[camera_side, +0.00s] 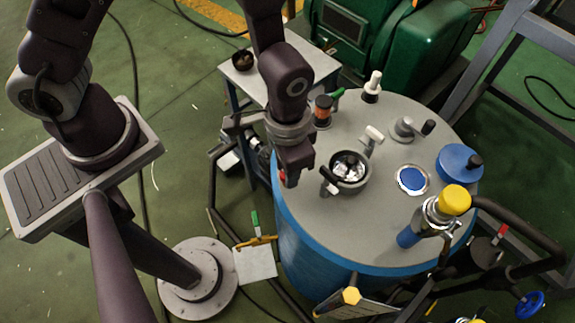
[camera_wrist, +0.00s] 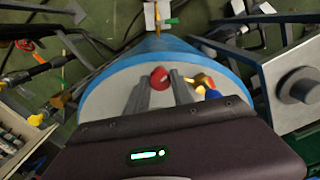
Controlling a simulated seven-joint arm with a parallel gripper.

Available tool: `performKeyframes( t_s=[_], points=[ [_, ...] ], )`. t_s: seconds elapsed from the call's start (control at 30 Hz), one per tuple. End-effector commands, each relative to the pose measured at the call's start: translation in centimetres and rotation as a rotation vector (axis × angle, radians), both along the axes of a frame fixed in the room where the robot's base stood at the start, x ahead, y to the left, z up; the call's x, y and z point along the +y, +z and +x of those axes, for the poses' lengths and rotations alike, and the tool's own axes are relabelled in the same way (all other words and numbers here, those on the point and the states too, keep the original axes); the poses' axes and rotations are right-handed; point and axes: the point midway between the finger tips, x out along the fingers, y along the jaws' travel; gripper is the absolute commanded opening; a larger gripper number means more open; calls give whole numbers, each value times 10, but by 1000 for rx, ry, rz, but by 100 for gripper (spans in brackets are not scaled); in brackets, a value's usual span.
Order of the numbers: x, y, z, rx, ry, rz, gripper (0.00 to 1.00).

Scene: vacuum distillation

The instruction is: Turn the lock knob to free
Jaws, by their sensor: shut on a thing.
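A red knob (camera_wrist: 158,77), which I take to be the lock knob, sits near the rim of the vessel's grey lid (camera_wrist: 115,88). In the wrist view my gripper (camera_wrist: 161,88) has one finger on each side of it and is shut on it. In the side view my gripper (camera_side: 291,176) points down at the lid's left edge. Only a sliver of the red knob (camera_side: 282,176) shows there behind the fingers. Which way the knob is turned cannot be told.
A round port (camera_side: 349,171) with a dark handle stands just right of my gripper. A blue cap (camera_side: 459,164), a yellow-topped valve (camera_side: 453,200) and a white-handled fitting (camera_side: 373,87) also stand on the lid. A small table (camera_side: 310,55) is behind.

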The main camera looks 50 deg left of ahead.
Motion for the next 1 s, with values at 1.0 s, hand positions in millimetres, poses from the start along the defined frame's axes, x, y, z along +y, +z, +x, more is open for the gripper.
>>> performKeyframes(
  t_s=[1.0],
  points=[
    [-1,1,0,-1,557,-2,0]
  ],
)
